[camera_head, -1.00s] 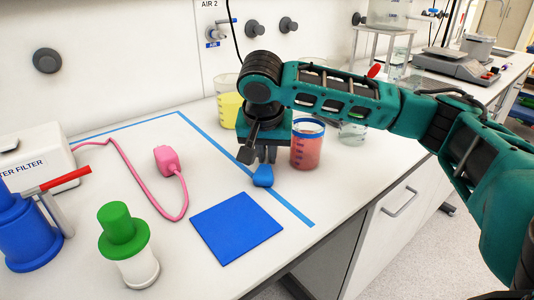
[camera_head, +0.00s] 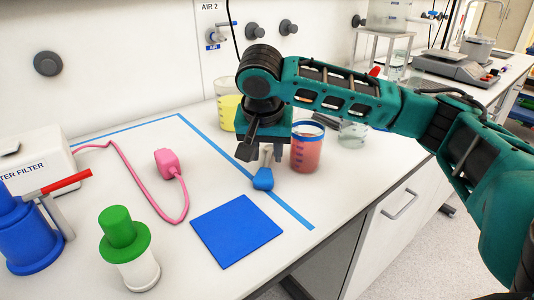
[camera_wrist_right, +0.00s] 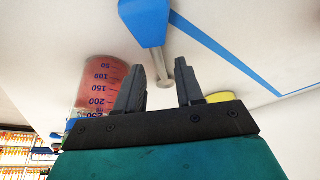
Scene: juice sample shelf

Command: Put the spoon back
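The spoon appears to be the small tool with a blue end (camera_head: 263,179) on the white bench, just behind the blue square mat (camera_head: 237,230). In the right wrist view the blue end (camera_wrist_right: 145,20) is at the top, and its pale grey stem runs down toward the gripper. My right gripper (camera_head: 267,155) points down over the stem in the head view. In the wrist view its two dark fingers (camera_wrist_right: 160,68) are apart, with the stem's end showing between them. I cannot tell whether they touch it. My left gripper is not in view.
A beaker of red liquid (camera_head: 306,148) stands close right of the gripper, and a yellow one (camera_head: 229,110) behind it. Blue tape (camera_head: 220,150) marks the bench. A pink device (camera_head: 168,164) and a green-topped container (camera_head: 121,228) stand left.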

